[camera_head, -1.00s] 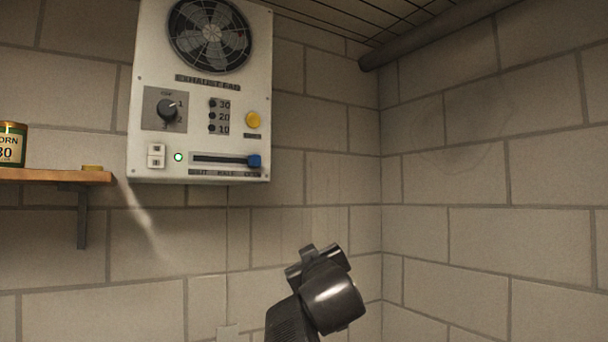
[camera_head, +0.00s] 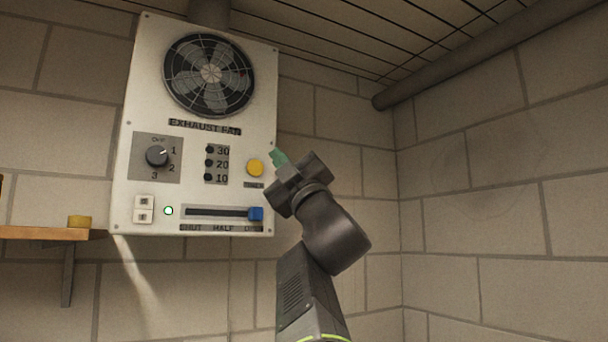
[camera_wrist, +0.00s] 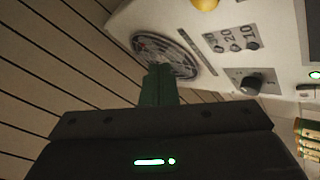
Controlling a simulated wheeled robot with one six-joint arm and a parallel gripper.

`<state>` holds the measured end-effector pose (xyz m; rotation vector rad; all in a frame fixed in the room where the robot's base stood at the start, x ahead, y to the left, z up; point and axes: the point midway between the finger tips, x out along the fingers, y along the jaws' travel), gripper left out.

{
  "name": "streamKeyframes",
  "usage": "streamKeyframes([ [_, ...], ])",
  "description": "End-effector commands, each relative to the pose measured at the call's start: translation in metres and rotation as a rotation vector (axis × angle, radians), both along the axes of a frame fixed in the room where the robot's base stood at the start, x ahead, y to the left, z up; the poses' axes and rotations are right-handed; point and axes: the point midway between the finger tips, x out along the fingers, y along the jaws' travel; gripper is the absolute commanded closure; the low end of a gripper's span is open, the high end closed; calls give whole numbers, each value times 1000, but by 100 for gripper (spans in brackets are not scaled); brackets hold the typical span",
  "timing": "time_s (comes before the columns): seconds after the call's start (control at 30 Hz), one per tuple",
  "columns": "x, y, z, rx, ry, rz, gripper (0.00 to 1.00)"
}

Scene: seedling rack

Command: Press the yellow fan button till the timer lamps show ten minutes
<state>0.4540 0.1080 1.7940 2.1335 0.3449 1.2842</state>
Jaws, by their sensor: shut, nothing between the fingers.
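The yellow fan button (camera_head: 255,168) is on the right side of the white exhaust fan panel (camera_head: 125,190). It also shows at the top edge of the wrist view (camera_wrist: 205,4). The timer lamps (camera_head: 210,163), marked 30, 20 and 10, stand in a column left of the button and all look dark. My gripper (camera_head: 278,157) has green fingers that are shut and empty. In the head view the fingertips are just right of and slightly above the button; I cannot tell the gap in depth. The fingers show in the wrist view (camera_wrist: 157,85) too.
A wooden shelf (camera_head: 40,233) is at left. A pipe (camera_head: 450,70) runs along the ceiling corner. The right wall is clear.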

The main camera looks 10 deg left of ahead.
Motion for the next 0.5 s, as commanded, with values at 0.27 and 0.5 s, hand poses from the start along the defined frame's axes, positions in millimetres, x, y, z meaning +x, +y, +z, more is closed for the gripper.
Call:
streamKeyframes([
  [0.27,2,1,-1,1,2,-1,100],
  [0.5,22,14,-1,1,5,1,100],
])
